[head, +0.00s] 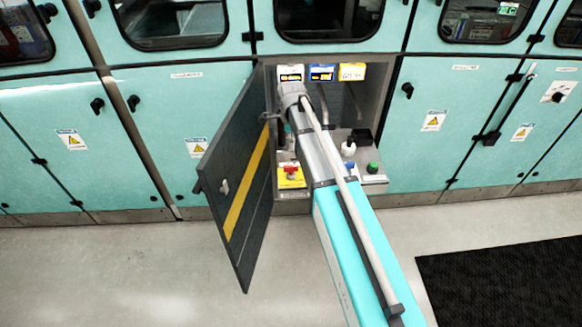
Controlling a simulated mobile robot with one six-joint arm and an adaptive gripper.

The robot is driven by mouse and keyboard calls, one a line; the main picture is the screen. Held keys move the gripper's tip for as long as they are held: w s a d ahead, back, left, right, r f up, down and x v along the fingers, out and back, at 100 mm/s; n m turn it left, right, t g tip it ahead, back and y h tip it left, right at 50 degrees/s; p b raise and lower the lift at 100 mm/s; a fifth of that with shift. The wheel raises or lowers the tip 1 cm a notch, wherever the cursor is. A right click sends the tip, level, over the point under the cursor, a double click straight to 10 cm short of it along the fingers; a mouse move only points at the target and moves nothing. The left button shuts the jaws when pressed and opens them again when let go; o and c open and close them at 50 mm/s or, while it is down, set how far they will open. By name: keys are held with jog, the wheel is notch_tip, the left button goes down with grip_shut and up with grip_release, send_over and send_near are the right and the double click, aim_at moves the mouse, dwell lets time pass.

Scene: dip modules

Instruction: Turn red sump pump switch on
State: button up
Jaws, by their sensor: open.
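A red switch knob (290,170) sits on a yellow plate (291,181) at the lower left of an open cabinet recess (378,110). My arm reaches from the bottom right up into this recess, and its far joint is just below the displays. My gripper cannot be made out; the arm's far end hides that area. The red knob shows to the left of my arm. The knob's turned position is too small to read.
The dark cabinet door (236,180) with a yellow stripe stands open left of the recess. Displays (322,73) are at the top. A green button (372,168) and white knob (348,149) are right of my arm. Floor in front is clear, with a black mat (505,285) at right.

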aim_at(291, 166)
jog(key=shift+f, duration=0.15)
notch_tip(291, 166, down, 14)
jog(key=b, duration=1.3)
jog(key=shift+r+b, duration=0.25)
jog(key=shift+b, duration=0.1)
dwell(0.3)
grip_shut()
